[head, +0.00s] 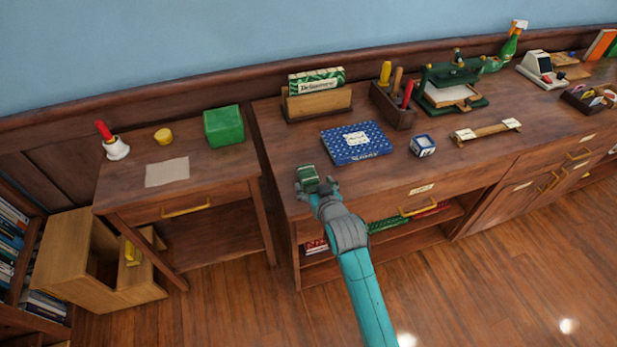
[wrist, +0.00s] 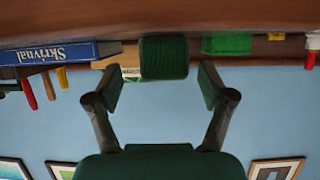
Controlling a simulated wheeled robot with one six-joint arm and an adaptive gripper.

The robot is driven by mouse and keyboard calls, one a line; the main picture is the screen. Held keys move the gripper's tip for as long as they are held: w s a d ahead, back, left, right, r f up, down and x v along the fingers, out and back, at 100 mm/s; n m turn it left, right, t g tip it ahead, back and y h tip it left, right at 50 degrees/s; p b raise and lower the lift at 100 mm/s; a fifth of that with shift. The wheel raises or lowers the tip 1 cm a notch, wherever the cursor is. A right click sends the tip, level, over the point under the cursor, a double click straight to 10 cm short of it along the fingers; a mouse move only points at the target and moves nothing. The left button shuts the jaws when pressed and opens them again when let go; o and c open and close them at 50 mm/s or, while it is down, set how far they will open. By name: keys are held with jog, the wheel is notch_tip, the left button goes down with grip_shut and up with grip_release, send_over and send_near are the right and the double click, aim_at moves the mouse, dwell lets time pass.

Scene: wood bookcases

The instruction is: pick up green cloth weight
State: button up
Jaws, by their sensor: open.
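The green cloth weight (head: 308,178) is a small dark green block near the front left corner of the larger wooden cabinet top. In the wrist view, which is upside down, the green cloth weight (wrist: 164,57) lies centred just beyond the two fingertips, its ribbed face toward me. My gripper (head: 315,188) is open around the near side of the weight in the head view. In the wrist view my gripper (wrist: 162,83) has one finger on each side, with clear gaps to the weight.
A blue patterned box (head: 356,143) lies behind and right of the weight. A letter holder (head: 317,104) and a tool box (head: 393,108) stand further back. A green box (head: 224,126) is on the smaller desk at left. The top around the weight is clear.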

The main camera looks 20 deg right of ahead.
aim_at(308, 177)
jog(key=x, duration=0.5)
jog(key=shift+w+a+r, duration=0.15)
jog(key=shift+a+r, duration=0.05)
jog(key=shift+a, duration=0.05)
grip_shut()
